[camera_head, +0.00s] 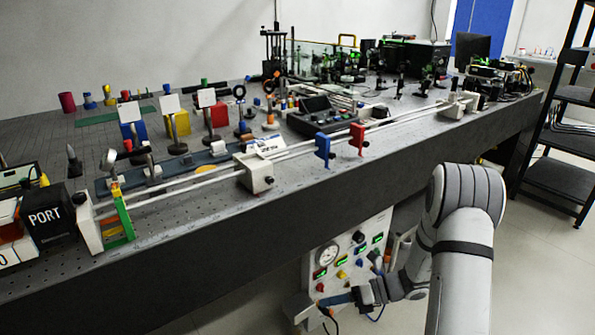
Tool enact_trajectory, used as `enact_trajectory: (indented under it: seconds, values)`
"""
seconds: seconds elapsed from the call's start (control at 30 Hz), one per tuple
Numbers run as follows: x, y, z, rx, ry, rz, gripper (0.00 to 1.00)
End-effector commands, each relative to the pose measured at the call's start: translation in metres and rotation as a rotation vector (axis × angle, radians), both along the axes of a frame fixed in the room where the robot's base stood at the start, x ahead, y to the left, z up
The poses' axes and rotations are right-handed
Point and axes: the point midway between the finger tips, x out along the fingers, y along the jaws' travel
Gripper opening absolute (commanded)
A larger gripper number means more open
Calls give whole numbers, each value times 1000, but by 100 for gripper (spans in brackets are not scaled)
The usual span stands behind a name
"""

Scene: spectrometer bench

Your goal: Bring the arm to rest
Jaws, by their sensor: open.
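My grey arm (465,235) reaches down in front of the bench's right half and bends back left at its lower end. My gripper (357,296) is low, in front of the control panel (343,248) below the bench edge. It is open. A blue handle-like part (336,300) with an orange end lies just left of the jaws; I cannot tell whether they touch it. The panel has a round gauge (327,255), small green displays and coloured knobs.
The optical bench (220,265) fills the left and middle, with a rail holding blue (322,150) and red (357,138) brackets near its front edge. A black shelf rack (562,170) stands at right. Floor (535,265) between rack and arm is clear. Cables hang by my gripper.

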Motion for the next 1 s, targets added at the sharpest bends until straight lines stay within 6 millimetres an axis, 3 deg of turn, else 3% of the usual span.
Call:
enact_trajectory:
  seconds: [0.03, 0.3, 0.7, 1.0]
  values:
    - [-9, 4, 39, -46, -86, 74, 53]
    - [-67, 9, 155, -273, -550, 513, 53]
    - [-144, -18, 300, -554, -1193, 1245, 53]
    - [-181, -49, 389, -719, -1541, 1822, 53]
